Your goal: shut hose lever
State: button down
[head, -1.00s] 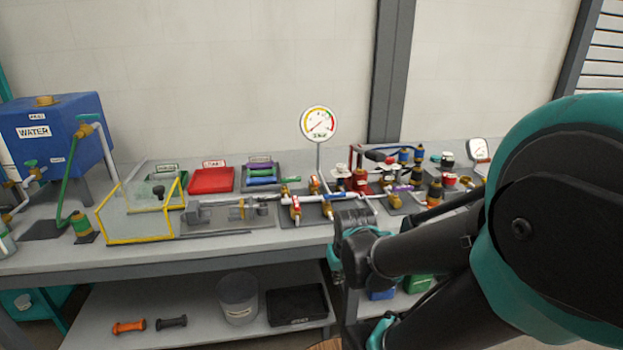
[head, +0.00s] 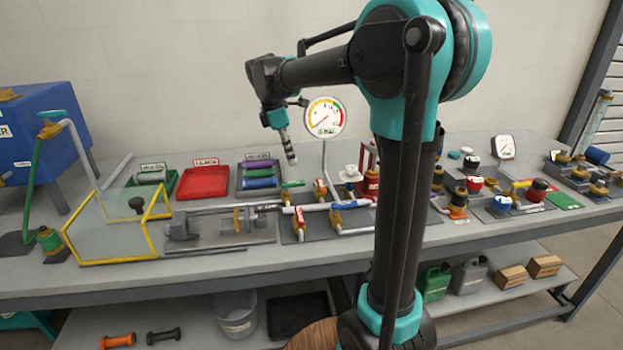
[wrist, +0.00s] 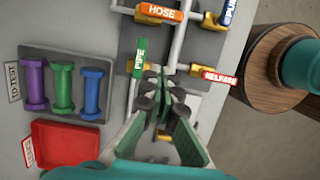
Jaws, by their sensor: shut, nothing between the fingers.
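The hose lever is an orange handle labelled HOSE (wrist: 160,12) at the top of the wrist view, on a brass valve. Its handle lies roughly along the short white pipe beside it. My gripper (head: 290,160) points down above the back of the valve plate, apart from the lever. In the wrist view its fingers (wrist: 160,75) are together and empty, close to the green PIPE lever in the picture.
The green PIPE lever (wrist: 139,57) and red RELEASE lever (wrist: 220,77) are neighbours. A round gauge (head: 325,118) stands on a post beside my gripper. A yellow-framed clear guard (head: 110,262) stands farther left.

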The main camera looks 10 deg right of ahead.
aim_at(321, 188)
dwell(0.3)
jog(key=d+f, duration=0.1)
jog(key=f, duration=0.2)
jog(key=d+f, duration=0.2)
jog(key=f, duration=0.1)
jog(key=d+f, duration=0.2)
jog(key=f, duration=0.1)
jog(key=shift+d+f, duration=0.2)
jog(key=shift+f, duration=0.2)
jog(key=shift+d, duration=0.55)
